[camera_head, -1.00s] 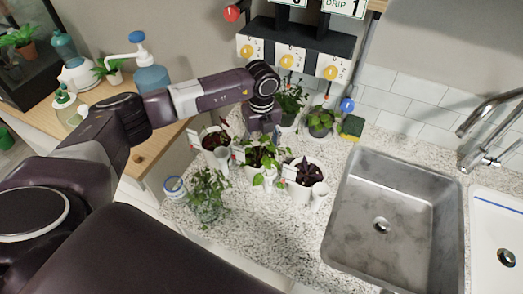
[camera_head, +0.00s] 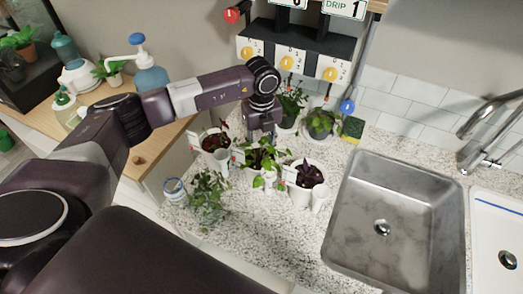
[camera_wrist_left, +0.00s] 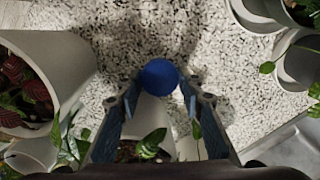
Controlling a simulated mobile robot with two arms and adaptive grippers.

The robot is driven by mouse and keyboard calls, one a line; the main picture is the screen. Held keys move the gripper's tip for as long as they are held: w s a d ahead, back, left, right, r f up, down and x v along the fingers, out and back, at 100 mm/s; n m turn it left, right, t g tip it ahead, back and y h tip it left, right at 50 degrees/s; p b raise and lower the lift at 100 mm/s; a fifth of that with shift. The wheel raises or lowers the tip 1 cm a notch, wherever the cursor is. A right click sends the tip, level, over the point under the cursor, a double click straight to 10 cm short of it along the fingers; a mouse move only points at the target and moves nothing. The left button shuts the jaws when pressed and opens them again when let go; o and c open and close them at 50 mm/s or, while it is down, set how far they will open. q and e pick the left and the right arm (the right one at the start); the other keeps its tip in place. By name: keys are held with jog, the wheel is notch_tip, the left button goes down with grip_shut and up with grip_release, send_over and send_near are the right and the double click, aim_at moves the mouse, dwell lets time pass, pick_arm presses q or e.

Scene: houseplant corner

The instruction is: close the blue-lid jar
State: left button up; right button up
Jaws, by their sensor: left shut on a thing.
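A round blue thing (camera_wrist_left: 158,77), which looks like the jar's lid, sits between the fingertips of my left gripper (camera_wrist_left: 160,88) in the left wrist view. The gripper is shut on it. In the head view my left gripper (camera_head: 263,124) points down among the potted plants, and leaves hide its fingertips and the blue thing. A small clear jar with a blue rim (camera_head: 175,188) stands at the counter's left edge, to the left of and nearer than the gripper. I cannot tell whether its top is open. My right gripper is not in view.
White pots with plants (camera_head: 304,185) crowd around the gripper, and a leafy plant (camera_head: 208,193) stands right beside the jar. A steel sink (camera_head: 382,195) is at the right, and a yellow-green sponge (camera_head: 352,128) lies behind. The speckled counter (camera_head: 275,232) is clear in front.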

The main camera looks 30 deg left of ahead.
pick_arm(q)
notch_tip(320, 180, up, 19)
jog(key=b, duration=0.4)
